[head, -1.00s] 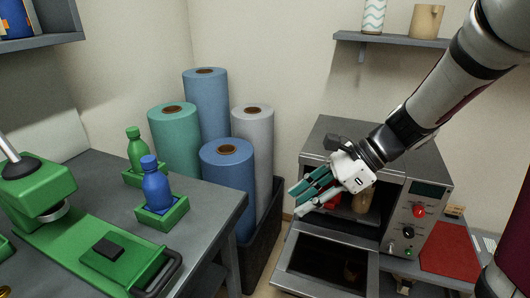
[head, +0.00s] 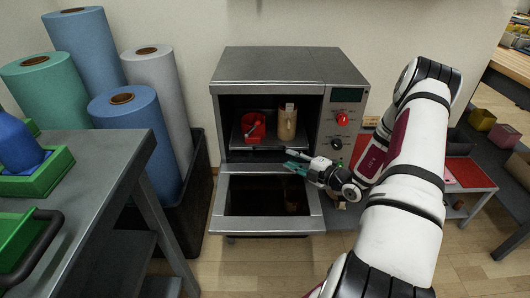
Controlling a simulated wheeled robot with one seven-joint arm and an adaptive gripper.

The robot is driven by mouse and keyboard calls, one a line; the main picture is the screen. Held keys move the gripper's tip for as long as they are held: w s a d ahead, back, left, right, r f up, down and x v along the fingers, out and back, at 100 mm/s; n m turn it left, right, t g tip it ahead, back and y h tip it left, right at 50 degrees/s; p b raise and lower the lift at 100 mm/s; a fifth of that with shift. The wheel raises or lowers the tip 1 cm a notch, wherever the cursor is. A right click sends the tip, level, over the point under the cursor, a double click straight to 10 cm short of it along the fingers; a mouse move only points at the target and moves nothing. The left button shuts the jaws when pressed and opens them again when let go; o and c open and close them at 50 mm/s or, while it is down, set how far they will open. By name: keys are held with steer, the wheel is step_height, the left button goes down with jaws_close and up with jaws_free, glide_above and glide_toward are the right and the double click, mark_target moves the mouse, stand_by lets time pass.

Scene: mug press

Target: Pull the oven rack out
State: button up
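The oven (head: 290,62) stands against the wall with its door (head: 225,212) folded down open. Inside, the dark oven rack (head: 262,148) carries a red mug (head: 250,131) on the left and a tan cup (head: 287,128) on the right. The rack looks to be within the oven opening. My gripper (head: 287,160) is at the right part of the opening, just below the rack's front edge and above the door. Its two teal fingers point left and stand apart, with nothing visible between them. I cannot tell whether they touch the rack.
Rolls (head: 133,120) in a dark bin stand at left, beside a grey table (head: 110,165). A red-topped surface (head: 470,174) lies to the right. Floor is clear in front of the oven.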

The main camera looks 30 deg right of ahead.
mark_target(266, 147)
steer(key=shift+w+d+f, duration=0.1)
steer(key=shift+w+f, duration=0.1)
steer(key=shift+w, duration=0.05)
steer(key=b+x, duration=0.4)
steer(key=x, duration=0.9)
steer(key=shift+w+r, duration=0.1)
jaws_close()
